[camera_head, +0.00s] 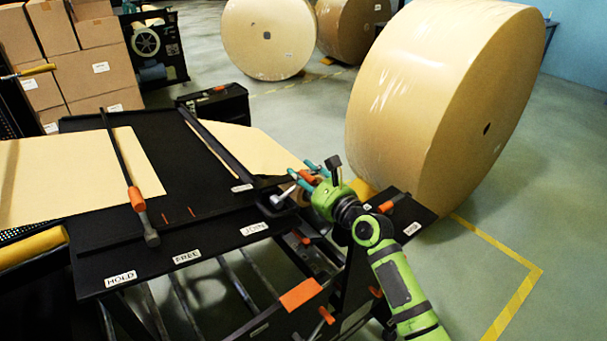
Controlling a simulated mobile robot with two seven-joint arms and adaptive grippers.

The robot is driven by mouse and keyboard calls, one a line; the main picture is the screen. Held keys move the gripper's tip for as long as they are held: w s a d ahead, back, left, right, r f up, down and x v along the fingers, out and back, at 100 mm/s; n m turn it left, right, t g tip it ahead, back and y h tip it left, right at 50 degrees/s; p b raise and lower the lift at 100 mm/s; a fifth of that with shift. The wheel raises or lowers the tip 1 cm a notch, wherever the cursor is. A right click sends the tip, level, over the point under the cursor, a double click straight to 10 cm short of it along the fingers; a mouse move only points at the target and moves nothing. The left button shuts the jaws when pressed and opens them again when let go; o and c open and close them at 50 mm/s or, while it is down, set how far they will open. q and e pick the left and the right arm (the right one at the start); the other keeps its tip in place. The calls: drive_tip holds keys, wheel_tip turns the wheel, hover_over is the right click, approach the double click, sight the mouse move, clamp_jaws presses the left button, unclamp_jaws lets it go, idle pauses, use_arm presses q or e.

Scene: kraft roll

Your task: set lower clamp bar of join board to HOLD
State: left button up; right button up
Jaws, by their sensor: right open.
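The join board (205,165) is a dark panel with a front ledge labelled HOLD (121,279), FREE (187,257) and JOIN (254,229) from left to right. One dark clamp bar (118,152) with an orange grip (137,199) slants across the left part; its knobbed end lies between HOLD and FREE. A second dark bar (212,142) crosses further right, its near end beside JOIN. I cannot tell which is the lower one. My right gripper (304,180), with teal fingers, is open at the board's right end, near an orange part. The contact there is unclear. My left gripper is not in view.
Kraft paper sheets (75,172) lie on the board. A large kraft roll (420,110) stands close behind my right arm, with another roll (268,38) further back. Cartons (95,75) are stacked at the back left. Floor at the right is free, with yellow tape (512,305).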

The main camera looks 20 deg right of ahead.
clamp_jaws()
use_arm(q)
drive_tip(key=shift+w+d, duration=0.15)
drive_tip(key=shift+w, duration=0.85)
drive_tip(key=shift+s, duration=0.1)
